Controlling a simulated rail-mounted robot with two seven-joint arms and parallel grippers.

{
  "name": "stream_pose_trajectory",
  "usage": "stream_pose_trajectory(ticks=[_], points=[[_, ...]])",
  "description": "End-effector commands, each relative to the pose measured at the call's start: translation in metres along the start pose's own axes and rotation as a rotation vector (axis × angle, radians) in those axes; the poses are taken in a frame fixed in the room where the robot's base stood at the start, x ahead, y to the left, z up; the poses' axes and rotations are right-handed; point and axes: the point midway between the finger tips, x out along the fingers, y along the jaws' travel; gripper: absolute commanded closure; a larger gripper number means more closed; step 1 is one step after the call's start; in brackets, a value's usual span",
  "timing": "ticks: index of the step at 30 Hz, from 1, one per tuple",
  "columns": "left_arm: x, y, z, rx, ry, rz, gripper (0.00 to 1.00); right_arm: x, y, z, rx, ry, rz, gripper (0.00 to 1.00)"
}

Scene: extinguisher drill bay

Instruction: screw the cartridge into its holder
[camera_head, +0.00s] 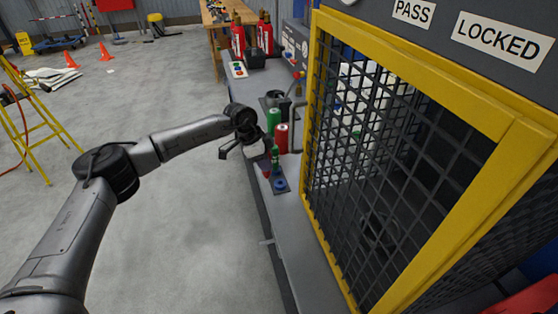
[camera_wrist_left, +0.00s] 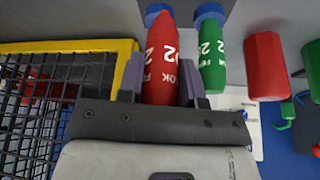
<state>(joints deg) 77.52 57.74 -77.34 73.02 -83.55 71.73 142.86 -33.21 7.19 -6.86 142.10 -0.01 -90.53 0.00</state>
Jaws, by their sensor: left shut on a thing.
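My left gripper (camera_head: 260,151) is over the bench beside the yellow-framed cage. In the left wrist view its two fingers (camera_wrist_left: 160,80) are shut on a red cartridge (camera_wrist_left: 163,50) with white lettering. A blue round part (camera_wrist_left: 157,9) shows at the cartridge's far end; I cannot tell whether the cartridge is seated in it. A green cartridge (camera_wrist_left: 211,55) stands beside it, apart from the fingers, with a similar blue part (camera_wrist_left: 209,11) at its end. The head view shows the green cartridge (camera_head: 275,158) and a blue ring (camera_head: 280,184) on a small dark plate. My right gripper is not in view.
The yellow-framed mesh cage (camera_head: 316,110) stands close at the right. A larger green cylinder (camera_head: 273,120) and red cylinder (camera_head: 281,136) stand behind the gripper on the bench. A button box (camera_head: 238,70) and red extinguishers (camera_head: 265,37) are farther back.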

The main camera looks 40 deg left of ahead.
Motion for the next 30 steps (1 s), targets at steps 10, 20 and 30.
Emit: stream_pose_trajectory(ticks=[10,20,30], points=[[-0.034,0.000,0.080,-0.004,-0.001,0.000,0.95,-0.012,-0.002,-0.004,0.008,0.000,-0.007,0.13],[-0.050,0.000,0.119,-0.001,0.000,0.000,0.95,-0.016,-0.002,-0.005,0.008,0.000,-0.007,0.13],[-0.052,0.000,0.126,0.001,0.000,0.000,0.95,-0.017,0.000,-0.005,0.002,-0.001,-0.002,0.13]])
